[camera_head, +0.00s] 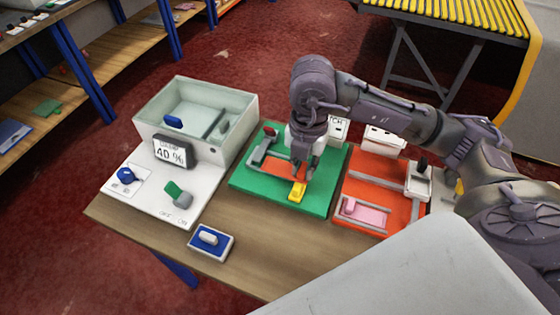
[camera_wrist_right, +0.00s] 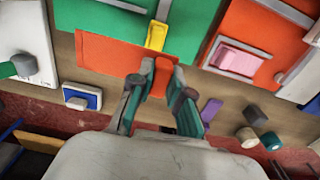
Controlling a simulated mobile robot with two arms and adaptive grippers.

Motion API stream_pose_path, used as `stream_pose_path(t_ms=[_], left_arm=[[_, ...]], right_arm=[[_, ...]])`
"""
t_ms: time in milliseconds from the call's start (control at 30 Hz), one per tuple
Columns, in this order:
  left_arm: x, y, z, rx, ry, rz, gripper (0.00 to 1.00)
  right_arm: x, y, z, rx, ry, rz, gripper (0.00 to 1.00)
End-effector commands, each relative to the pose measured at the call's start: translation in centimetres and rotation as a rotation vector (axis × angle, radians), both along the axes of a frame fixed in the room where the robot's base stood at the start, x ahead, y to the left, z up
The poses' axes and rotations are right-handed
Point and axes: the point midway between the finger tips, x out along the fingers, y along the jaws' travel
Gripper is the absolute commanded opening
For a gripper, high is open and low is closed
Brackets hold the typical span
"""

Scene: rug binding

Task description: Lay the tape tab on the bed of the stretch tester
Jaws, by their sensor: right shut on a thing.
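The orange tape tab (camera_wrist_right: 110,55) is a flat sheet, and a narrow tongue of it sits between the fingers of my right gripper (camera_wrist_right: 158,85), which is shut on it. In the head view my right gripper (camera_head: 303,172) points down over the green stretch tester (camera_head: 246,184). There the orange tab (camera_head: 268,168) shows beside the fingers, over the green bed. I cannot tell whether it touches the bed. The tester has a yellow piece (camera_head: 297,191) at its front and a grey bar with a red knob (camera_head: 264,143) at its left. My left gripper is not in view.
A red-orange station with a pink pad (camera_head: 366,213) stands at the right. A white machine with a display reading 40 % (camera_head: 173,151) stands at the left. A blue and white switch box (camera_head: 212,243) sits near the front. Bare wooden table (camera_head: 262,258) lies before the tester.

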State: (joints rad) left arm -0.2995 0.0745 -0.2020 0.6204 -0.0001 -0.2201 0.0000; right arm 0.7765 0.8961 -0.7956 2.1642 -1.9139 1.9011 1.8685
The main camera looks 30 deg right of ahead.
Motion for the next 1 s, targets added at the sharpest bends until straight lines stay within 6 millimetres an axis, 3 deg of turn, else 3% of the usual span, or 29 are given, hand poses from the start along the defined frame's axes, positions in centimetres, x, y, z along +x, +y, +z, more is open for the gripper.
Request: stream_pose_path(t_ms=[300, 433, 600, 833, 1000], left_arm=[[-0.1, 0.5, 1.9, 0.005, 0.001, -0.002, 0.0], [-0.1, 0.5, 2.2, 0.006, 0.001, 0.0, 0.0], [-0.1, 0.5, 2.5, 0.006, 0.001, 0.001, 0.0], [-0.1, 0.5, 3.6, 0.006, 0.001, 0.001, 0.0], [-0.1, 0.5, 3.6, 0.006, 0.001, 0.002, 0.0]], right_arm=[[7.1, -0.8, -4.0, 0.0, 0.003, -0.001, 0.0], [9.2, -1.0, -5.3, -0.001, 0.002, 0.0, 0.0], [10.2, -1.2, -6.3, -0.003, 0.002, 0.004, 0.0], [10.1, -1.2, -9.4, -0.001, 0.003, 0.004, 0.0], [10.2, -1.2, -10.2, -0.002, -0.001, 0.005, 0.0]])
